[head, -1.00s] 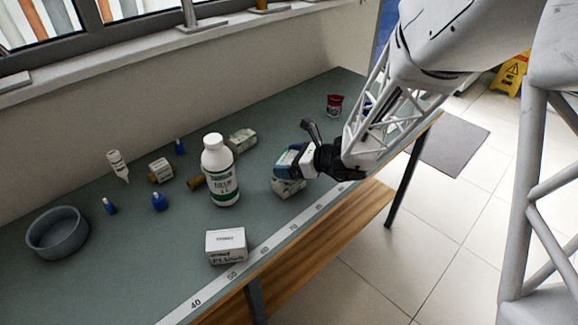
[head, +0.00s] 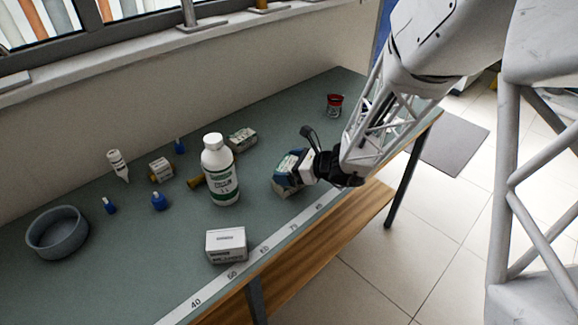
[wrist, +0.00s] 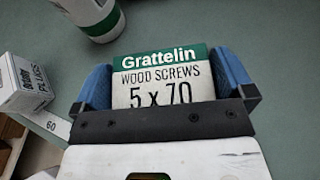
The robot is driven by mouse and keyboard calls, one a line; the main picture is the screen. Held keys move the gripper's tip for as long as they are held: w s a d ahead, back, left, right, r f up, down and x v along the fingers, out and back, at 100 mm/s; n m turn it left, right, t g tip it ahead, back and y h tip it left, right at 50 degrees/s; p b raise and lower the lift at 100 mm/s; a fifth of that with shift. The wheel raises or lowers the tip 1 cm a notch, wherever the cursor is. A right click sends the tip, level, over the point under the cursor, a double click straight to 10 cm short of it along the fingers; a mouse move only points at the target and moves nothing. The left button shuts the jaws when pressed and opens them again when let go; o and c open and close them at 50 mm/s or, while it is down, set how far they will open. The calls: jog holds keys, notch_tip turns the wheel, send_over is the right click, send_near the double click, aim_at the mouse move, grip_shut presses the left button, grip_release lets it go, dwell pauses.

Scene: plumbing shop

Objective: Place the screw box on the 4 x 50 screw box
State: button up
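A green and white screw box (wrist: 160,75), marked Grattelin wood screws 5 x 70, sits between the blue fingers of my gripper (wrist: 163,82) in the wrist view. Both fingers appear to touch its sides. In the head view my gripper (head: 289,168) is low over the bench, right of the white bottle. A pale box side (head: 284,190) shows below the fingers; I cannot tell whether it belongs to the held box or to another box under it. Another green and white box (head: 242,139) lies behind the bottle, its label unreadable. No 4 x 50 label is legible.
The white bottle (head: 220,175) stands close to my gripper's left. A white plugs box (head: 226,245) is near the front edge by the measuring strip (head: 240,269). A grey bowl (head: 57,233), small blue bottles (head: 159,201) and a red tin (head: 334,104) stand farther off.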

jog(key=shift+r, duration=0.15)
jog(key=v, duration=1.2)
jog(key=shift+r, duration=0.1)
dwell(0.9)
jog(key=s+d+r+n+g+h, duration=0.1)
jog(key=s+d+r+n+h, duration=0.2)
jog(key=s+n, duration=0.4)
jog(key=s+d+r+n+g+h, duration=0.1)
jog(key=s+d+r+n+h, duration=0.2)
jog(key=s+r+n+h, duration=0.2)
jog(key=s+d+r+n+h, duration=0.4)
jog(key=s+r+n, duration=0.2)
jog(key=s+n, duration=0.4)
jog(key=s, duration=0.3)
jog(key=shift+r+g+h, duration=0.25)
jog(key=shift+g+h, duration=0.15)
